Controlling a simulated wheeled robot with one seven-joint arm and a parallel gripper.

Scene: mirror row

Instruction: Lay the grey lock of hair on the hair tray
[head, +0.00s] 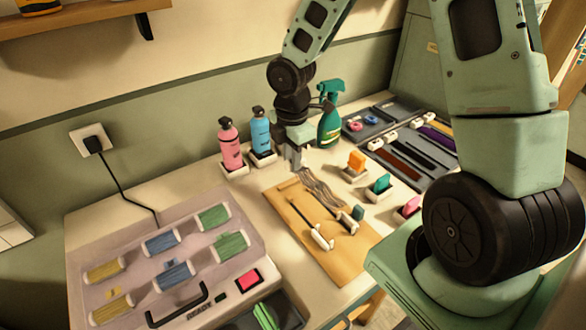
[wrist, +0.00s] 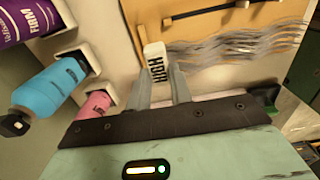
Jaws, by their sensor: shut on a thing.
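My gripper (head: 294,158) is shut on the white lettered tab of the grey lock of hair (head: 322,188), over the back edge of a tan wooden board. In the wrist view the fingers (wrist: 165,85) close on the tab, and the wavy grey strands (wrist: 235,45) trail right across the board. I cannot tell whether the strands touch the board. The hair tray (head: 428,172), dark with long slots, lies at the right back. Brown, yellow and purple locks with white tabs lie in it. My arm hides part of its right side.
Pink (head: 230,145) and blue (head: 261,132) bottles stand in holders left of my gripper. A green spray bottle (head: 330,118) stands behind it, near the hair tray. Small holders with an orange block (head: 357,160) and a teal block (head: 381,183) stand between board (head: 335,265) and tray.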

